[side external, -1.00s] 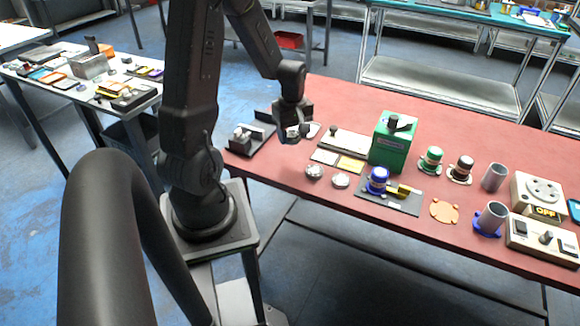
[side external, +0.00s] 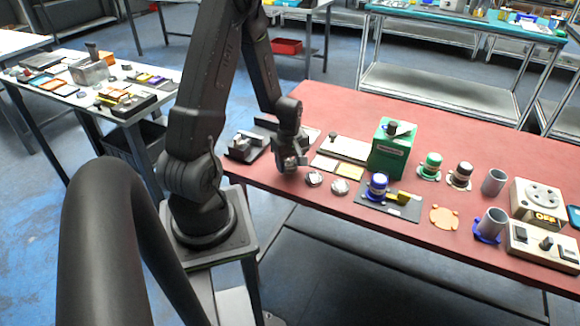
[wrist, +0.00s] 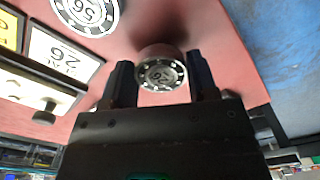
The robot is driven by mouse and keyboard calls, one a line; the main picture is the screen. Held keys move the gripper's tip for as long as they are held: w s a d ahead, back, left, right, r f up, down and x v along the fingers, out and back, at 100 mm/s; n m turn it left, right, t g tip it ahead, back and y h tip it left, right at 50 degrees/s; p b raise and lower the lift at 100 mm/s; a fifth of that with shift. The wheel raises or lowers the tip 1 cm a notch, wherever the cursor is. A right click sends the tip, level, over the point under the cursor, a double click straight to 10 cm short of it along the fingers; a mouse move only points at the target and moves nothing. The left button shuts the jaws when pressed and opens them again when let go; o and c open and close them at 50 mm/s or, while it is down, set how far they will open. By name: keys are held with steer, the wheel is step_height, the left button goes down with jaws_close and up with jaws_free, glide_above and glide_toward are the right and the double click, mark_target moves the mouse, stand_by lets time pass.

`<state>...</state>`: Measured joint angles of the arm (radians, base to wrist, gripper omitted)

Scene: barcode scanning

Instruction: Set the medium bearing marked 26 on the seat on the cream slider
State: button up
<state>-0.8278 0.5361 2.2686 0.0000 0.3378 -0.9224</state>
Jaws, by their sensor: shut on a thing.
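My gripper (side external: 290,166) is over the left part of the red table. In the wrist view its two fingers (wrist: 161,82) are shut on the bearing marked 26 (wrist: 160,76), a round metal disc with a dark ring; its number reads upside down. The long cream piece with a dark knob (side external: 350,148), apparently the cream slider, lies right of my gripper. It also shows at the left of the wrist view (wrist: 30,88). I cannot make out its seat clearly.
Two other metal discs (side external: 314,179) (side external: 340,186) lie right of my gripper. A white card marked 26 (wrist: 62,55) and a yellow card (side external: 348,172) lie between them and the cream piece. A green box (side external: 390,150) stands farther right. A dark fixture (side external: 245,148) is on the left.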

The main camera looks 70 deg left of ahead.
steer(key=shift+f, duration=0.8)
steer(key=shift+f, duration=0.1)
steer(key=o, duration=1)
steer(key=shift+f, duration=0.1)
